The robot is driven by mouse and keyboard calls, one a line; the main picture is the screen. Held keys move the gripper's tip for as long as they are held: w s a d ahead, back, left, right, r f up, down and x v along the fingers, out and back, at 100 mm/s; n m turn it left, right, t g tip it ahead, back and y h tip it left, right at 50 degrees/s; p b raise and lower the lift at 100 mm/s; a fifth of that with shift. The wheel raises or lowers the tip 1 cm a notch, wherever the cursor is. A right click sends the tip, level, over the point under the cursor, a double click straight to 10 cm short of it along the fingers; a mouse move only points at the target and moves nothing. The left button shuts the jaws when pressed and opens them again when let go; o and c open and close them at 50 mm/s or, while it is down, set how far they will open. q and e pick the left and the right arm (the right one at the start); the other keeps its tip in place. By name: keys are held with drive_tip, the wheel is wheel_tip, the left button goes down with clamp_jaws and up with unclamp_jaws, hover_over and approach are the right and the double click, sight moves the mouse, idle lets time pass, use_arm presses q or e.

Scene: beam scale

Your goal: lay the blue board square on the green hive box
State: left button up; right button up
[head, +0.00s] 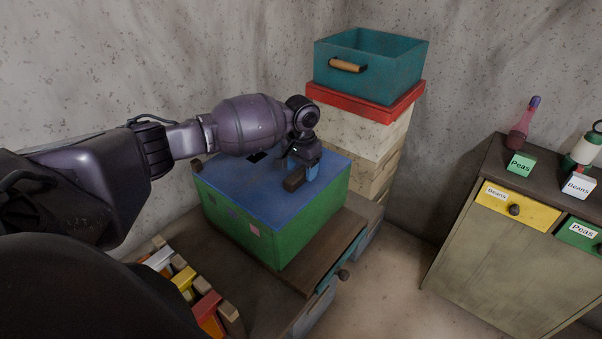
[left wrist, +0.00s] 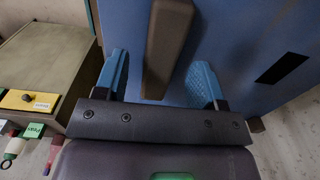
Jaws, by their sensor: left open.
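The blue board (head: 243,184) lies flat on top of the green hive box (head: 290,236), and its visible edges run about even with the box's sides. The board has a black slot, which also shows in the left wrist view (left wrist: 282,67), and a brown wooden handle (head: 294,181). My left gripper (head: 301,170) is open above the board's near right part. In the left wrist view, the handle (left wrist: 167,45) stands between the two blue fingers of the gripper (left wrist: 160,85), with gaps on both sides. The board's far edge is partly hidden by my arm. My right gripper is not seen.
The box stands on a brown wooden bench (head: 310,255) with a drawer. Behind it is a pale box stack with a red board (head: 375,110) and a teal box (head: 390,75). A cabinet (head: 500,245) with bottles stands right. Coloured blocks (head: 184,283) sit front left.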

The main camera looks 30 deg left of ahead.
use_arm(q)
wheel_tip(320, 180, up, 9)
drive_tip(key=shift+b, duration=0.3)
drive_tip(key=shift+f, duration=0.2)
idle(0.4)
